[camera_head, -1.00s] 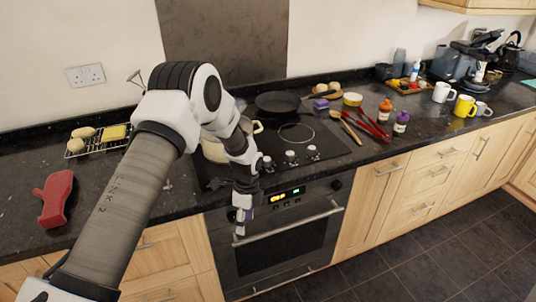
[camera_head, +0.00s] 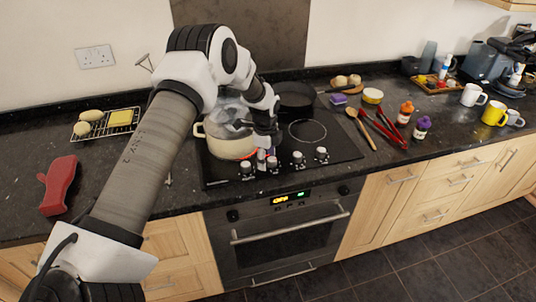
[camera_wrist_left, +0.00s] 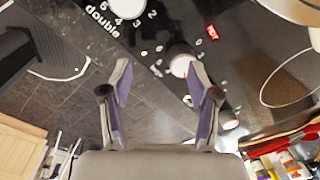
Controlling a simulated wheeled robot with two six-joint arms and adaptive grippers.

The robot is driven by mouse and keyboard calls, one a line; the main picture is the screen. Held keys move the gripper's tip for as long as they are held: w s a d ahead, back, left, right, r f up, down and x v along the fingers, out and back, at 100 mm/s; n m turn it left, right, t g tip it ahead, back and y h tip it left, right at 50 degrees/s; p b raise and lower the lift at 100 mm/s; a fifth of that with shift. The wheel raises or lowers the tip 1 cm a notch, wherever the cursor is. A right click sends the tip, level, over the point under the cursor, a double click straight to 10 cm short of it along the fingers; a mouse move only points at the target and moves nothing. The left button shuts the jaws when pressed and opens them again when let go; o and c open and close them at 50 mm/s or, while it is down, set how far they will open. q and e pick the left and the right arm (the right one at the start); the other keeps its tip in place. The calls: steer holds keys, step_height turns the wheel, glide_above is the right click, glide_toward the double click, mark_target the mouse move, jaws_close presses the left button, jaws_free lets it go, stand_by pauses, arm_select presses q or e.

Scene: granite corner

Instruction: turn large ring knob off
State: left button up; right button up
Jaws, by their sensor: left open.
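The black hob (camera_head: 345,150) has a row of several pale knobs (camera_head: 298,158) along its front edge. My left gripper (camera_head: 264,157) is over the left part of this row, open. In the wrist view its purple-padded fingers (camera_wrist_left: 160,72) are apart, with one white knob (camera_wrist_left: 181,65) just beyond the right fingertip. A second knob (camera_wrist_left: 124,5) with numbers and the word "double" beside it is at the top edge. I cannot tell which knob is the large ring knob. My right gripper is out of view.
A cream pot (camera_head: 228,146) stands on the left of the hob, partly behind my arm, with red glow at its base. A black pan (camera_head: 297,97) is at the back. The oven handle (camera_head: 290,222) juts out below. Wooden spoons and red tongs (camera_head: 383,127) lie right.

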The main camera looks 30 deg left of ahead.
mark_target(272, 160)
arm_select(q)
steer(key=shift+g, duration=0.3)
steer(key=w+f, duration=0.1)
steer(key=w, duration=0.1)
steer(key=w+f, duration=0.1)
steer(key=f, duration=0.1)
steer(key=shift+w+d+f, duration=0.2)
steer(key=shift+w+f, duration=0.05)
steer(key=shift+w, duration=0.25)
steer(key=c, duration=0.4)
steer(key=shift+s+r, duration=0.2)
steer(key=shift+s, duration=0.05)
steer(key=c, duration=0.5)
steer(key=shift+s+r, duration=0.25)
steer(key=shift+s, duration=0.15)
jaws_close()
steer(key=shift+c, duration=1.3)
jaws_free()
steer(key=shift+w+f, duration=0.1)
steer(key=shift+f, duration=0.05)
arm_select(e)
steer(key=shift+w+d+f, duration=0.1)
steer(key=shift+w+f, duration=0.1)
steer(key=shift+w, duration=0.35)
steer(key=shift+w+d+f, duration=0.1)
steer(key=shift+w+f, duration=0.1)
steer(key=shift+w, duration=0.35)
